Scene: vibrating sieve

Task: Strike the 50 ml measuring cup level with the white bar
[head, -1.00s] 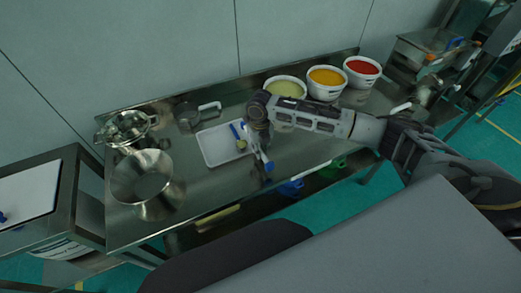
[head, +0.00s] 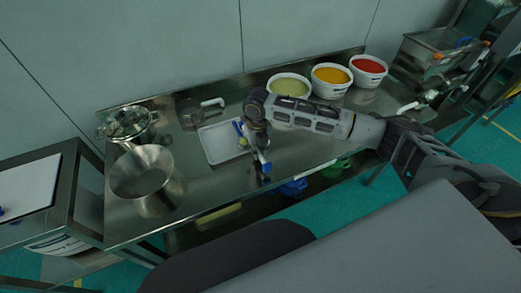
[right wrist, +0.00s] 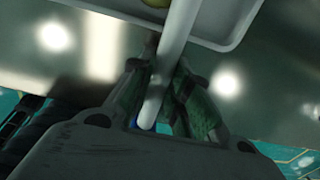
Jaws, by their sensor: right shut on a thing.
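My right gripper (head: 263,170) reaches over the front of the steel table, right of the white tray (head: 215,159). In the right wrist view it is shut on the white bar (right wrist: 179,28), which runs up across the tray's rim (right wrist: 225,46). A small yellow-and-blue item (head: 241,130) lies in the tray, partly hidden by my right arm; it may be the measuring cup. A bit of yellow also shows beside the bar at the top of the right wrist view. I cannot make out the cup's fill. My left gripper is not in view.
Tubs of pale (head: 289,87), orange (head: 331,78) and red (head: 368,70) material stand at the back right. A steel funnel-like vessel (head: 143,180) and a sieve-like pot (head: 128,124) stand at the left.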

